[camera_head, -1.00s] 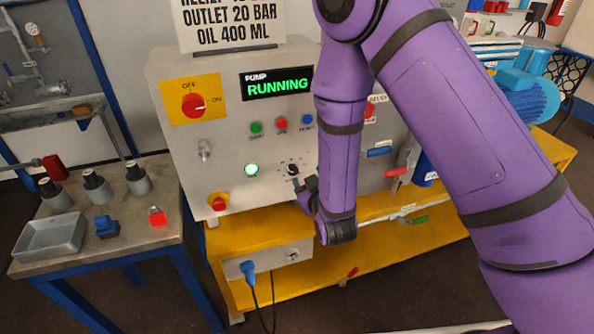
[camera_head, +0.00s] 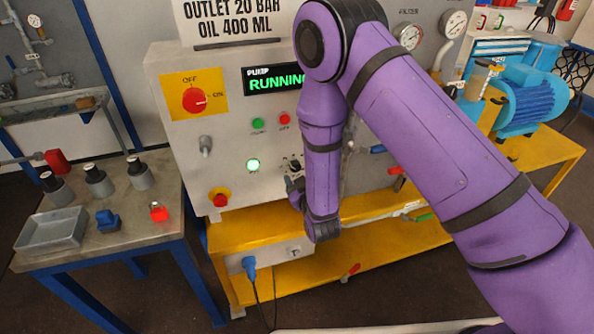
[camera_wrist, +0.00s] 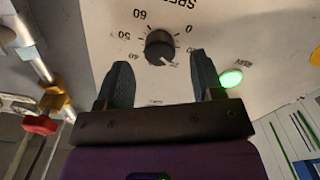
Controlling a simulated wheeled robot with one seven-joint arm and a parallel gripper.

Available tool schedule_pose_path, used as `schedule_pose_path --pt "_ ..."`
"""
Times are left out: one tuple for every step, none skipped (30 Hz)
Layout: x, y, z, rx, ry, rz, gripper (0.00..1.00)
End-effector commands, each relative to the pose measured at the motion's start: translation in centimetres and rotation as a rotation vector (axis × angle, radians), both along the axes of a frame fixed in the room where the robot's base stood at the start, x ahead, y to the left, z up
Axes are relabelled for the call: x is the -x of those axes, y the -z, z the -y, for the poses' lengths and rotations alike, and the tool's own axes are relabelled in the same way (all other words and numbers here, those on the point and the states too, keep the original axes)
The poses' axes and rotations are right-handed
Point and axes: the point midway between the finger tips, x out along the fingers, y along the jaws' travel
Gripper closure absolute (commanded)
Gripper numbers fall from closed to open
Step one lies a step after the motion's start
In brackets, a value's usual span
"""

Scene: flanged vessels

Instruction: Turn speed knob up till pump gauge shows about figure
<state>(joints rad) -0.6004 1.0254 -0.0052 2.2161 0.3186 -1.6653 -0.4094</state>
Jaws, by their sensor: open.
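The black speed knob (camera_wrist: 160,47) stands on the grey panel in the wrist view, ringed by a printed scale. It also shows in the head view (camera_head: 295,165), just above my gripper (camera_head: 294,187). In the wrist view my gripper (camera_wrist: 162,75) is open and empty. Its fingertips are spread to either side below the knob, apart from it. Two round gauges (camera_head: 408,36) (camera_head: 453,24) show at the upper right of the head view. Their readings are too small to tell, and I cannot tell which is the pump gauge.
The pump display (camera_head: 273,79) reads RUNNING, partly hidden by my arm. A lit green lamp (camera_head: 253,165) sits left of the knob. A red selector (camera_head: 194,100) and a red stop button (camera_head: 220,199) are on the same panel. A side table (camera_head: 165,240) stands left.

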Motion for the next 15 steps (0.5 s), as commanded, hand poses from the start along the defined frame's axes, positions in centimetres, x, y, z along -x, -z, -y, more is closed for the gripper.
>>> schedule_pose_path --pt "-0.7 0.0 -0.2 0.0 0.0 0.001 0.39" --pt "-1.0 0.0 -0.3 0.0 0.0 0.001 0.39" --pt "-1.4 0.0 -0.4 0.0 0.001 0.0 0.39" --pt "-1.7 0.0 -0.4 0.0 0.001 0.0 0.39" --pt "-1.9 0.0 -0.5 0.0 0.001 0.0 0.39" --pt "-2.1 0.0 -0.6 0.0 0.001 0.0 0.39" --pt "-2.3 0.0 -0.6 0.0 0.001 0.0 0.39" --pt "-2.4 0.0 -0.6 0.0 0.001 0.0 0.39" --pt "-2.5 0.0 -0.7 0.001 0.001 0.0 0.39" --pt "-2.5 0.0 -0.7 0.001 0.001 0.0 0.39" --pt "-2.5 0.0 -0.7 0.001 0.001 0.0 0.39" --pt "-2.6 0.0 -0.7 0.001 0.0 -0.001 0.39" --pt "-2.6 0.0 -0.7 0.001 0.0 -0.001 0.39" --pt "-2.6 0.0 -0.7 0.001 0.0 -0.001 0.39" --pt "-2.5 0.0 -0.7 0.001 0.0 -0.001 0.39"
